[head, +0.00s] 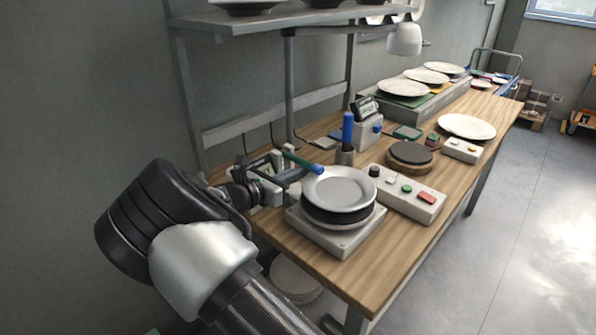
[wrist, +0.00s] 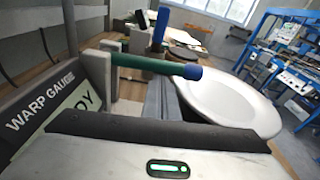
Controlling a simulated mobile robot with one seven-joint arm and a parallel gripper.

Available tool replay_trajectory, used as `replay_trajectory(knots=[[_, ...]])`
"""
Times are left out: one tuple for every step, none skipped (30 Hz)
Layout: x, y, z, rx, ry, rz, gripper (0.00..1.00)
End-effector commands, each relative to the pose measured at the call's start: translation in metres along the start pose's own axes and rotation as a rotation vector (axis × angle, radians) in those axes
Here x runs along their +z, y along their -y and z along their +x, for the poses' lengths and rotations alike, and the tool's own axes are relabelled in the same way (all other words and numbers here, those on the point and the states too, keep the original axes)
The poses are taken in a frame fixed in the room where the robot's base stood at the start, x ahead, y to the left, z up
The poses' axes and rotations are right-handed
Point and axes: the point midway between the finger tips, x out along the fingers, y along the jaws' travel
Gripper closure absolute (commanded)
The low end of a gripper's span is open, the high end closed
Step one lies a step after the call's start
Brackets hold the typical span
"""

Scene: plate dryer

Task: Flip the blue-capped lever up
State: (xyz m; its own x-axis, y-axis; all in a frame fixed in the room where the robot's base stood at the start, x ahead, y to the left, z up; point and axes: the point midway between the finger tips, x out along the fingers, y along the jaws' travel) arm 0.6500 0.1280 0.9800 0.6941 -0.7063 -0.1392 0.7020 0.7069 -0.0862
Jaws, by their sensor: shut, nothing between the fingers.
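The lever is a green rod (head: 297,161) with a blue cap (head: 318,169). It sticks out to the right, nearly level with its capped end slightly low. In the wrist view the green rod (wrist: 142,62) crosses the upper middle and ends in the blue cap (wrist: 188,72). A box lettered "WARP GAUGE" (wrist: 45,98) stands at the left there; in the head view the gauge (head: 268,166) is partly hidden by my gripper. My gripper (head: 298,178) is shut and empty, just below and beside the rod; whether they touch I cannot tell.
A white plate (head: 340,188) lies on a dark round stand right beside the lever. A blue-handled tool (head: 347,130) stands upright in a holder behind. A button box (head: 405,192) is to the right. A shelf (head: 290,22) hangs above. Bare wood (head: 375,265) shows at the front.

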Motion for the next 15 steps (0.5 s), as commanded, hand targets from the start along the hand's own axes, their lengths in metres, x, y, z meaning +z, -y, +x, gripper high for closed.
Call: replay_trajectory(knots=[[0.007, 0.001, 0.000, -0.004, 0.001, -0.018, 1.00], [0.009, 0.001, -0.001, -0.005, 0.000, -0.031, 1.00], [0.012, 0.002, -0.001, -0.008, 0.000, -0.052, 1.00], [0.014, 0.002, -0.002, -0.010, -0.001, -0.069, 1.00], [0.016, 0.002, -0.002, -0.013, -0.001, -0.088, 1.00], [0.020, 0.003, -0.002, -0.018, 0.000, -0.117, 1.00], [0.023, 0.003, -0.002, -0.021, 0.000, -0.142, 1.00], [0.025, 0.003, -0.003, -0.024, 0.000, -0.168, 1.00], [0.029, 0.004, -0.003, -0.029, 0.000, -0.205, 1.00], [0.032, 0.004, -0.004, -0.034, 0.000, -0.233, 1.00], [0.034, 0.004, -0.004, -0.038, 0.000, -0.261, 1.00], [0.037, 0.003, -0.004, -0.042, -0.001, -0.299, 1.00], [0.039, 0.004, -0.004, -0.047, 0.000, -0.327, 1.00], [0.041, 0.003, -0.005, -0.051, 0.000, -0.356, 1.00], [0.044, 0.003, -0.006, -0.055, -0.001, -0.393, 1.00]])
